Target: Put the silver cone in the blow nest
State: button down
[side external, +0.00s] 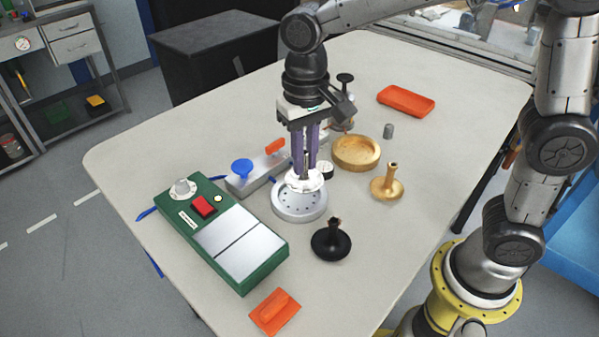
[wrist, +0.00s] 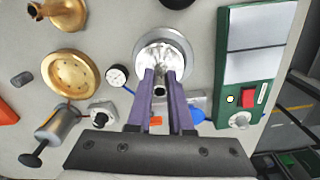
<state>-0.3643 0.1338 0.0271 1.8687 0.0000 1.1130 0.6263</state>
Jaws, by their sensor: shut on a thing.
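The silver cone (side external: 304,183) is a bright flared piece with a thin stem. My gripper (side external: 304,167) has its two purple fingers shut on the stem and points down. The blow nest (side external: 299,207) looks like the round grey disc with small holes in its top, directly below the cone. In the wrist view the cone (wrist: 166,55) lies between my fingertips (wrist: 160,76) and covers most of the nest (wrist: 187,44), whose rim shows around it. The cone looks upright at or just above the nest; I cannot tell whether they touch.
A green box (side external: 242,258) with a red button stands left of the nest. A black cone (side external: 331,244) stands in front, a brass cone (side external: 388,187) and brass dish (side external: 357,151) to the right.

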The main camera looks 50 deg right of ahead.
jog(key=shift+w+f, duration=0.2)
jog(key=shift+f, duration=0.05)
jog(key=shift+w+a+f, duration=0.1)
jog(key=shift+w+f, duration=0.05)
jog(key=shift+f, duration=0.8)
jog(key=shift+w+a+f, duration=0.1)
jog(key=shift+w+f, duration=0.05)
jog(key=shift+f, duration=0.75)
jog(key=shift+f, duration=0.2)
jog(key=c, duration=0.8)
grip_release()
jog(key=shift+r, duration=0.15)
jog(key=shift+s+d+r, duration=0.1)
jog(key=shift+d+r, duration=0.05)
jog(key=shift+r, duration=6)
